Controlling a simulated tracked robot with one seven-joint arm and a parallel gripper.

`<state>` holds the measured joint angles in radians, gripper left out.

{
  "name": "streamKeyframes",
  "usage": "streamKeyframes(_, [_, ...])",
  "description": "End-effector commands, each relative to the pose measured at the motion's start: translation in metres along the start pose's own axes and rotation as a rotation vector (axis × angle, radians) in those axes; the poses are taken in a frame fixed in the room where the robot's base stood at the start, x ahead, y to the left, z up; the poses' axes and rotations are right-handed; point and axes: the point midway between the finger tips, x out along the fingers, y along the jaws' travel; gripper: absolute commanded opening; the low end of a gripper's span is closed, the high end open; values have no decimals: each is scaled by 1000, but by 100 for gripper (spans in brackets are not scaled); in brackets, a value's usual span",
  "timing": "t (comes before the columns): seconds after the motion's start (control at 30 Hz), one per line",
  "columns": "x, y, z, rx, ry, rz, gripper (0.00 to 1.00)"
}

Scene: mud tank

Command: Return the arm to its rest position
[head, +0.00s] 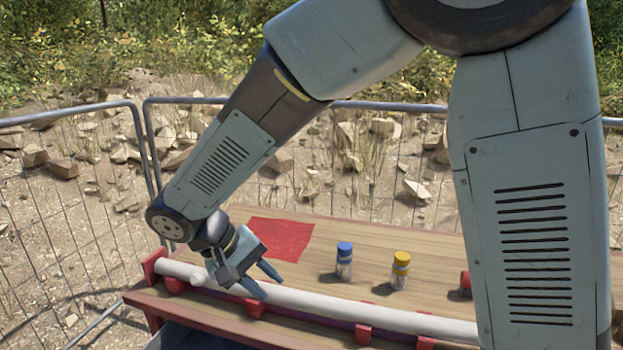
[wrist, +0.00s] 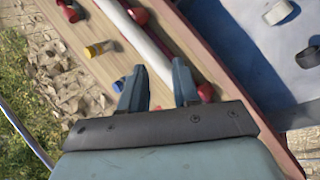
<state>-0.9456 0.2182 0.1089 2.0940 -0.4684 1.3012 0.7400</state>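My gripper (head: 268,281) hangs over the front left of the wooden table (head: 330,238), above the white pipe. Its two blue fingers are apart in the wrist view (wrist: 161,85), with nothing held between them. My arm reaches out and down to the left, with its upper links filling the right of the head view. Whether the fingers touch the pipe is hard to tell.
A blue-capped jar (head: 344,262) and a yellow-capped jar (head: 400,270) stand near a red mat (head: 280,239). A red-capped item (head: 465,282) is partly hidden by my arm. The white pipe (head: 340,309) runs along the front in red brackets. Wire fencing (head: 85,190) stands behind.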

Motion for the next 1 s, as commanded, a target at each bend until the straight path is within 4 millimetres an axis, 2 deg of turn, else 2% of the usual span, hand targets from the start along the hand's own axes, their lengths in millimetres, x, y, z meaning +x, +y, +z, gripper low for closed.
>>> streamKeyframes(0.03, [2,22,4,30,-3,-36,31])
streamKeyframes(0.1, [5,46,10,58,-5,-82,31])
streamKeyframes(0.27, [12,97,29,127,7,-183,31])
streamKeyframes(0.5, [24,162,67,241,55,-314,31])
streamKeyframes(0.8, [38,221,124,395,166,-429,31])
streamKeyframes(1.0, [45,247,164,504,263,-470,31])
